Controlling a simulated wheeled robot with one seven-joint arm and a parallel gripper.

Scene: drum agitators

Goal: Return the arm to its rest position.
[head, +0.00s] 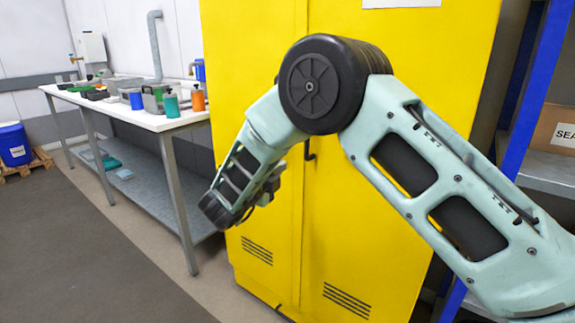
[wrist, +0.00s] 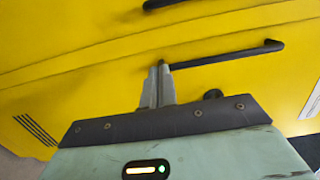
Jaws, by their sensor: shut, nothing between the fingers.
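My arm, pale green with a black elbow joint, is raised and bent in front of the yellow cabinet (head: 240,60) in the head view. Its lower part hangs down to the left. The fingers are hard to make out in the head view. In the wrist view my gripper (wrist: 160,70) is shut and empty, its two grey fingers together. They point at the yellow cabinet front, and their tips appear close to the end of a black door handle (wrist: 225,55). I cannot tell whether they touch it.
A blue-framed shelf with a cardboard box (head: 551,128) is at the right. The grey floor (head: 90,260) at front left is clear.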

